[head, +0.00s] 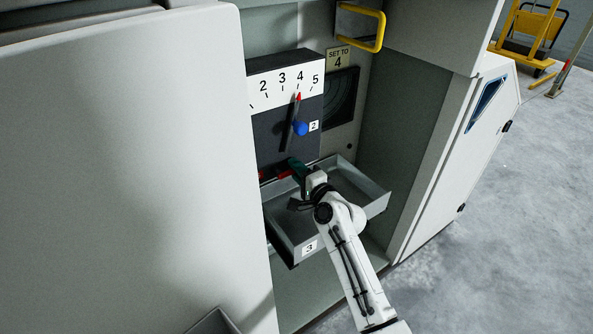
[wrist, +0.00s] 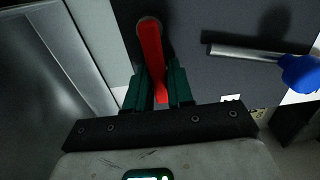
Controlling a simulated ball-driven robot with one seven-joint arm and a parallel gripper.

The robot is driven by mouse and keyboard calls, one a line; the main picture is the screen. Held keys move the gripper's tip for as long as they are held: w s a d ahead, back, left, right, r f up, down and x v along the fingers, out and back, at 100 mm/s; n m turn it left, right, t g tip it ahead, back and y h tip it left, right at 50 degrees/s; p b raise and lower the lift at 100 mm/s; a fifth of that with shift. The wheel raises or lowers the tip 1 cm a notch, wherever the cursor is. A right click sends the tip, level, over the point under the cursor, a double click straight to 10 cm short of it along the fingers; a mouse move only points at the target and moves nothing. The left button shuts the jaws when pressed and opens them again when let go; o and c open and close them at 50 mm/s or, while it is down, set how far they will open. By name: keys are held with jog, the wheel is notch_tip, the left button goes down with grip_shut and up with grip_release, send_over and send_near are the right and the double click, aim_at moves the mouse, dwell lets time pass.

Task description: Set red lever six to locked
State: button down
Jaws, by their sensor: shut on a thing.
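The red lever (wrist: 151,45) runs from a round pivot on the dark panel down between my gripper's green fingers in the wrist view. My gripper (wrist: 158,88) is shut on the lever's free end. In the head view my gripper (head: 298,168) is at the foot of the dark panel, above a grey tray. Only small red parts of the lever (head: 284,174) show there, beside the fingers. I cannot read a six or a locked mark. A small white label (wrist: 231,98) is partly hidden behind my gripper.
The grey tray (head: 374,203) labelled 3 surrounds my wrist from below. A large pale panel (head: 120,170) closes off the left. A yellow handle (head: 379,32) juts out above.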

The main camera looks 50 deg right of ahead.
jog(key=shift+a, duration=0.1)
jog(key=c, duration=1.1)
grip_release()
jog(key=p+v, duration=0.1)
jog(key=v, duration=0.9)
jog(key=shift+s, duration=0.4)
